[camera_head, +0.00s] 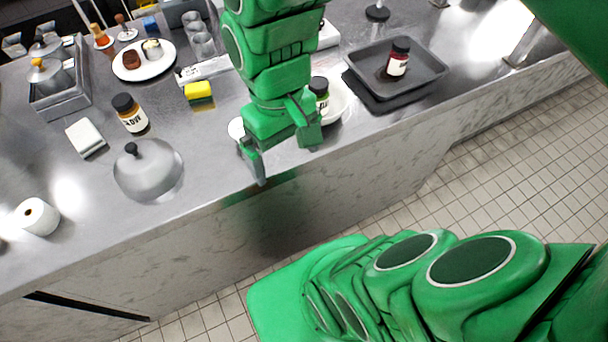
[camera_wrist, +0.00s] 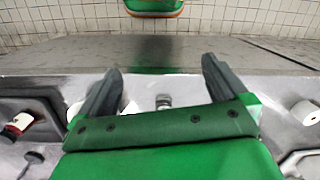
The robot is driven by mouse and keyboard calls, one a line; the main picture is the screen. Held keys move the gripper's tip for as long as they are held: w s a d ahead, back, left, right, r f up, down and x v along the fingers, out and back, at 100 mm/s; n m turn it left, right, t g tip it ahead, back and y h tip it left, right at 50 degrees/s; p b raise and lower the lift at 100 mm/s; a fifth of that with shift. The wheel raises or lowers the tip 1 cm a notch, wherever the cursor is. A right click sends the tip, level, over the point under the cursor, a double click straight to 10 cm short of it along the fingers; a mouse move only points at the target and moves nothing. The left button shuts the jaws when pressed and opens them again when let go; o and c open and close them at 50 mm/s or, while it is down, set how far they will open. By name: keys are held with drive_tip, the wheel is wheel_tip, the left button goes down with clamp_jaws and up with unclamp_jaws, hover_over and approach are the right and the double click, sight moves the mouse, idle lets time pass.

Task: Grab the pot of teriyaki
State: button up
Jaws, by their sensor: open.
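Three dark-lidded jars stand on the counter, and I cannot read which one is teriyaki. One with an amber body and pale label (camera_head: 131,116) stands at the left. One with a dark red body and white label (camera_head: 397,62) stands in a dark tray (camera_head: 432,72) at the right; it also shows in the wrist view (camera_wrist: 20,122). My gripper (camera_head: 287,160) is open and empty, fingers pointing down near the counter's front edge.
A steel cloche (camera_head: 150,175), a white block (camera_head: 86,138) and a paper roll (camera_head: 38,216) are at the left. A yellow sponge (camera_head: 199,91) and a plate with food (camera_head: 130,74) lie farther back. Bare counter shows between the cloche and my gripper.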

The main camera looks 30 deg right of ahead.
drive_tip(key=w+a+r+n+t, duration=0.1)
drive_tip(key=w+a+r+n, duration=0.15)
drive_tip(key=w, duration=0.55)
drive_tip(key=n+t+h, duration=0.2)
drive_tip(key=n+h, duration=1.1)
drive_tip(key=n, duration=0.1)
approach(240, 128)
drive_tip(key=x, duration=0.2)
drive_tip(key=shift+s+d, duration=0.15)
drive_tip(key=shift+d, duration=0.3)
drive_tip(key=shift+a+f+n+h, duration=0.3)
drive_tip(key=shift+a+f+n, duration=0.05)
drive_tip(key=shift+f, duration=0.05)
drive_tip(key=shift+w+x, duration=0.2)
drive_tip(key=shift+x, duration=3.7)
drive_tip(key=shift+r, duration=0.15)
drive_tip(key=shift+c, duration=0.2)
drive_tip(key=c, duration=1.1)
